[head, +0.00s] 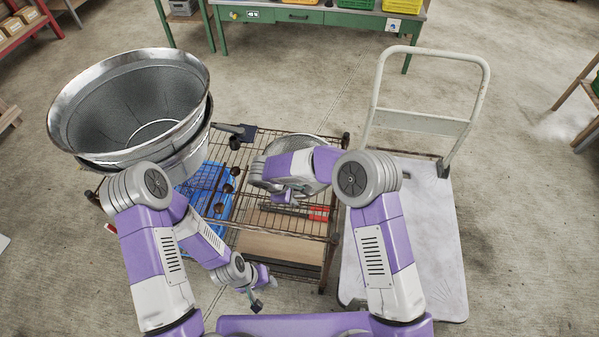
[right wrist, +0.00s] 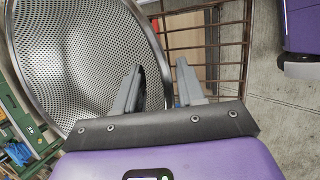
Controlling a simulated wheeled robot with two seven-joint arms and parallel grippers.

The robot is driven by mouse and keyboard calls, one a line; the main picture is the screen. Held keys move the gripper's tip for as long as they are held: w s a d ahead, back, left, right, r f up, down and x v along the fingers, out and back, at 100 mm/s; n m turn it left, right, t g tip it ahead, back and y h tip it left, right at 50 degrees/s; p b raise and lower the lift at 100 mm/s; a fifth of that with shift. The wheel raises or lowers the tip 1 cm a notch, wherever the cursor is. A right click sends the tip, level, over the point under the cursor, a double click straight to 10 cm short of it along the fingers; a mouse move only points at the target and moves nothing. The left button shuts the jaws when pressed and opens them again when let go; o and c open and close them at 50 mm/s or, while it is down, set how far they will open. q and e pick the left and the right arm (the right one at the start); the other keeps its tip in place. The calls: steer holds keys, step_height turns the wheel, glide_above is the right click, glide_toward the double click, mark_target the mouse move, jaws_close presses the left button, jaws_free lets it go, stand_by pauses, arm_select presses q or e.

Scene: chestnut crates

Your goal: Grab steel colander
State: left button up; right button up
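The steel colander (right wrist: 85,55) fills the left of the right wrist view, a round perforated bowl with a shiny rim. In the head view it (head: 322,146) lies on the wire rack, partly hidden behind my right arm. My right gripper (right wrist: 160,88) is open at its rim, one finger over the bowl side and the other beyond the edge. The rim shows between the fingers, but I cannot tell how deep it sits. In the head view my right gripper (head: 284,197) is over the rack. My left gripper (head: 256,301) hangs low, away from the colander; its fingers are too small to read.
The wire rack (head: 262,222) also bears a blue crate (head: 217,208), dark ladle-like items and a red-handled tool (head: 318,213). Large stacked metal bowls (head: 130,100) stand close at the left. A white platform cart (head: 440,240) is at the right. A green bench (head: 310,17) is behind.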

jaws_close()
stand_by(0.4)
